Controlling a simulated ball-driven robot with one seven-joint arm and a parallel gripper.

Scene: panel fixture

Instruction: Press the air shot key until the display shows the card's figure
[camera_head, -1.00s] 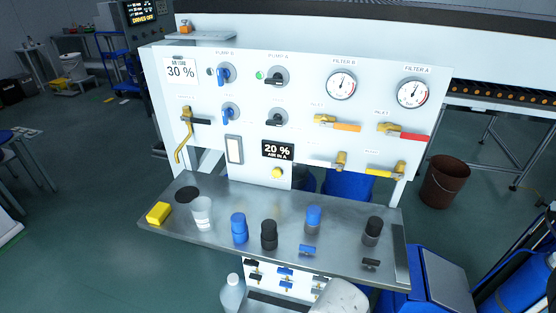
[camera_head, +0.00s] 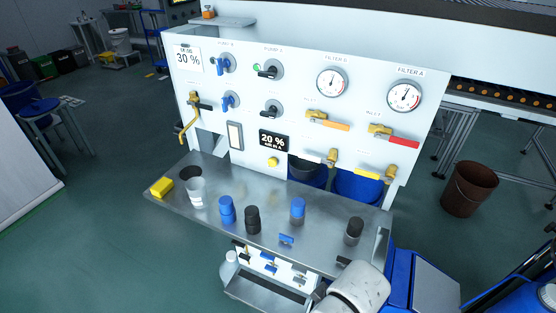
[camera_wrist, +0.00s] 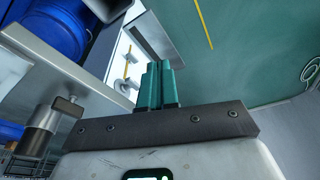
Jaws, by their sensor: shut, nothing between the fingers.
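A white panel (camera_head: 360,150) stands behind a steel shelf. Its card (camera_head: 188,59) at upper left reads 30 %. The dark display (camera_head: 275,141) at lower middle reads 20 %. A round yellow key (camera_head: 272,161) sits just below the display. In the wrist view my gripper (camera_wrist: 159,68) has its two teal fingers together, with nothing held. They point past the shelf's edge, with the floor beyond, and touch nothing I can see. In the head view a white part of my arm is at the bottom right; the fingers do not show there.
On the steel shelf (camera_head: 270,200) stand a yellow block (camera_head: 162,187), a clear cup (camera_head: 196,192), and several blue and black capped pieces. A brown bin (camera_head: 469,188) stands on the floor at right.

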